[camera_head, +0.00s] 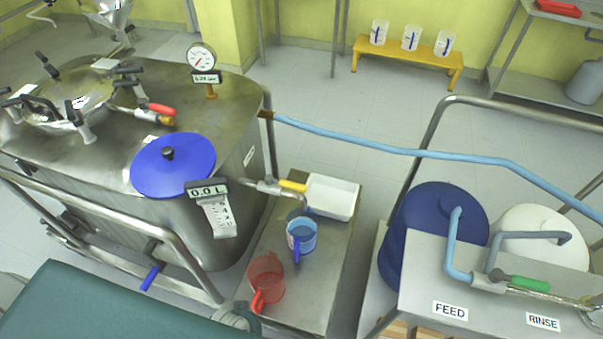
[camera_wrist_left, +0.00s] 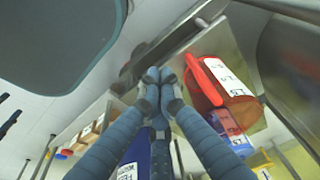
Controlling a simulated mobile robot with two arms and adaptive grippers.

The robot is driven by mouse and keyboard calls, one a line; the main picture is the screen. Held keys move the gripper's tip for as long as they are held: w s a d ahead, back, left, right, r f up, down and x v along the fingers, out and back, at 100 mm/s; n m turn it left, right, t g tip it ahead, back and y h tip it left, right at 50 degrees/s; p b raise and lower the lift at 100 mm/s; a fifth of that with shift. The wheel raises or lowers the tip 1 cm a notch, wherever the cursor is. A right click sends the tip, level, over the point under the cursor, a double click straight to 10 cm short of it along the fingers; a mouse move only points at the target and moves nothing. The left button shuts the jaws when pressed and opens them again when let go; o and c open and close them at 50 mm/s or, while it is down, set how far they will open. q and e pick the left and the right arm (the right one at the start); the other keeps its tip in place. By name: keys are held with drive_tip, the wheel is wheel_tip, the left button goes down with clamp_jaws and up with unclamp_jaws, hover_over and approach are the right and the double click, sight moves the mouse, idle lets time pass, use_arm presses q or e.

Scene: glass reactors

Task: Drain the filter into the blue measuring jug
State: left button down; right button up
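The steel filter vessel (camera_head: 225,100) stands at the left in the head view. Its outlet pipe (camera_head: 262,186) has a yellow-handled valve (camera_head: 293,186), the handle lying roughly along the pipe. The blue measuring jug (camera_head: 301,238) stands upright on the steel stand below the outlet's bent end. A red jug (camera_head: 266,276) stands nearer on the same stand. In the left wrist view, my left gripper (camera_wrist_left: 159,76) has its fingertips together with nothing visible between them. The red jug (camera_wrist_left: 222,78) and blue jug (camera_wrist_left: 229,128) are to its right. My right gripper is not in view.
A display (camera_head: 206,190) on the vessel reads 0.0 L. A white tray (camera_head: 333,197) sits behind the blue jug. A blue drum (camera_head: 425,225) and the FEED and RINSE bench (camera_head: 495,305) stand at right. A pale blue hose (camera_head: 400,150) crosses above the floor.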

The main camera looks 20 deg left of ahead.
use_arm(q)
drive_tip(key=w+d+r+t+h+b, duration=0.1)
drive_tip(key=w+d+r, duration=0.3)
drive_tip(key=r, duration=0.5)
drive_tip(key=w+d+r+b, duration=0.2)
drive_tip(key=w+r, duration=0.5)
drive_tip(key=r, duration=0.2)
drive_tip(key=w+d+r+m+h, duration=0.2)
drive_tip(key=w+d+r, duration=0.3)
drive_tip(key=w+d, duration=0.45)
wheel_tip(320, 180, up, 8)
drive_tip(key=n+y, duration=0.3)
drive_tip(key=n, duration=0.1)
hover_over(285, 184)
drive_tip(key=w+d, duration=0.2)
drive_tip(key=w, duration=0.2)
wheel_tip(285, 184, down, 8)
drive_tip(key=p, duration=0.1)
drive_tip(key=shift+s+f+p, duration=0.15)
drive_tip(key=shift+s+p, duration=0.15)
drive_tip(key=shift+p, duration=0.1)
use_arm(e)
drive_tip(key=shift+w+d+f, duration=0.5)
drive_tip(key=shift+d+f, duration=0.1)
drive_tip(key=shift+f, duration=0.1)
